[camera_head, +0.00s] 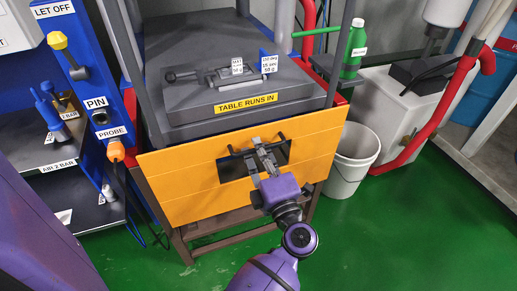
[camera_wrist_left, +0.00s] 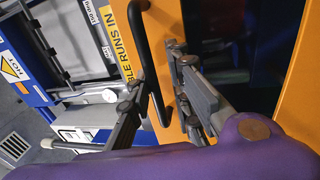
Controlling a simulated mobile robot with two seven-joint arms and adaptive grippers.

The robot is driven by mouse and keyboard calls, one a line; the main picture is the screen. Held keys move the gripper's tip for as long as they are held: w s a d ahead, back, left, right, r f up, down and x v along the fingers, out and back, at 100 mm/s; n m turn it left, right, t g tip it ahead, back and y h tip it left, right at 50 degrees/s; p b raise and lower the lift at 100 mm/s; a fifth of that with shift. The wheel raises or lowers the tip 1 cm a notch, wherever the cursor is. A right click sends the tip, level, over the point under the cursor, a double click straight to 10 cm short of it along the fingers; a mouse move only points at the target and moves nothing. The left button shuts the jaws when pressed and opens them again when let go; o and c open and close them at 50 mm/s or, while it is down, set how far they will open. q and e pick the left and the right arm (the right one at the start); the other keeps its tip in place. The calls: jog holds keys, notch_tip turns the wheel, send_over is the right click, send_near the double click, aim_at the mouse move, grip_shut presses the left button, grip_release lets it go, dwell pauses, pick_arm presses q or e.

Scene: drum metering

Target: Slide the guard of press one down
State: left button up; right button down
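The guard of the press (camera_head: 180,180) is an orange panel with a dark window (camera_head: 236,168), standing across the front of the press below the grey table. A black bar handle (camera_head: 240,152) runs across the guard near the window's top. My left gripper (camera_head: 262,152) is in front of the guard at this handle. In the left wrist view, the handle (camera_wrist_left: 152,65) passes between the fingers of my left gripper (camera_wrist_left: 157,72). The fingers are apart, with gaps visible beside the bar. Whether either finger touches it is unclear. My right gripper is not in view.
The grey press table (camera_head: 250,97) carries a metal tool and small labels. A blue panel (camera_head: 100,100) with a yellow knob stands left. A white bucket (camera_head: 352,160) and red pipe (camera_head: 440,120) are right. Green floor is clear at lower right.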

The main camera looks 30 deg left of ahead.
pick_arm(q)
jog(key=shift+r, duration=0.1)
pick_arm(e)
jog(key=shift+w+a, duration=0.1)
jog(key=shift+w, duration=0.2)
pick_arm(q)
jog(key=v, duration=1.2)
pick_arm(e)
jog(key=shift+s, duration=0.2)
